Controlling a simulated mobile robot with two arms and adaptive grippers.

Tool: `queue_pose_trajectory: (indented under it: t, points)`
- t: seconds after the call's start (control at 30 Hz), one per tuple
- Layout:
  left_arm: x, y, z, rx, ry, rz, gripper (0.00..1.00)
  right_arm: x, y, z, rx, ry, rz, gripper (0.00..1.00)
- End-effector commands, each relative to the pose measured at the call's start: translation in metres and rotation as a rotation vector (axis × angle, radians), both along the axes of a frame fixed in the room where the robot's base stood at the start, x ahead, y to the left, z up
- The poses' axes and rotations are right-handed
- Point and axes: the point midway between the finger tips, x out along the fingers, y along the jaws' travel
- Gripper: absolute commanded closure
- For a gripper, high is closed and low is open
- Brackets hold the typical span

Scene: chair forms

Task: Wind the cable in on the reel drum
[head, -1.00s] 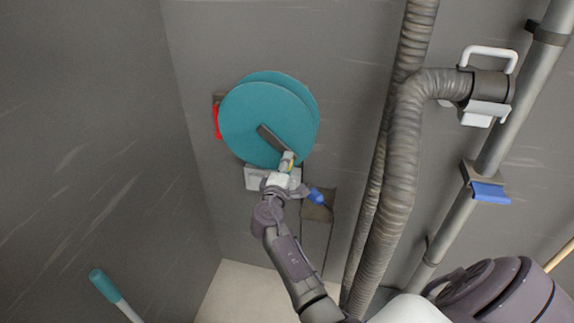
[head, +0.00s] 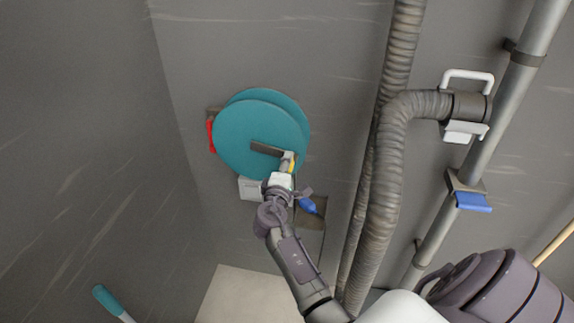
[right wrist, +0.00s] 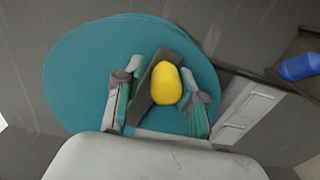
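The teal reel drum (head: 245,125) is mounted on the grey wall in the head view and fills much of the right wrist view (right wrist: 85,75). A dark crank arm (head: 262,147) runs from its middle to lower right. A yellow handle knob (right wrist: 165,83) stands at the crank's outer end. My right gripper (right wrist: 160,95) is at the knob, one finger on each side; a gap shows between the left finger and the knob, so the fingers look open around it. No cable can be made out. My left gripper is not in view.
A red part (head: 211,136) sits behind the drum's left edge, a pale box (head: 250,188) below it. A blue object (head: 308,205) is right of my gripper. A thick ribbed hose (head: 385,160) and a pipe with a blue lever (head: 473,202) stand further right.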

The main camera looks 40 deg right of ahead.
Motion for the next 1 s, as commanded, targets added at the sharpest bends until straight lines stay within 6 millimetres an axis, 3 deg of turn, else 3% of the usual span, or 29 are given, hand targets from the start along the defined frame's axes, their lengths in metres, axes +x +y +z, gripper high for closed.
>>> queue_pose_trajectory:
  t: [0.03, 0.13, 0.53, 0.83, 1.0]
  points:
    - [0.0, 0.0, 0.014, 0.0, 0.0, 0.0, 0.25, 0.001, 0.0, 0.018, -0.003, -0.005, 0.002, 0.63]
    - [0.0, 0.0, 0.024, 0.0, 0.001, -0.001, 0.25, 0.001, 0.0, 0.032, -0.003, -0.005, 0.002, 0.63]
    - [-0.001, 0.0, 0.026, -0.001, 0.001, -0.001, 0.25, 0.001, 0.001, 0.035, -0.002, -0.003, 0.002, 0.63]
    - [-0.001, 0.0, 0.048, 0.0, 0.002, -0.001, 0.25, 0.013, 0.011, 0.072, -0.003, -0.005, 0.004, 0.63]
    - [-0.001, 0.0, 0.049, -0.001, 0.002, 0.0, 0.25, 0.015, 0.013, 0.075, -0.003, -0.003, 0.002, 0.63]
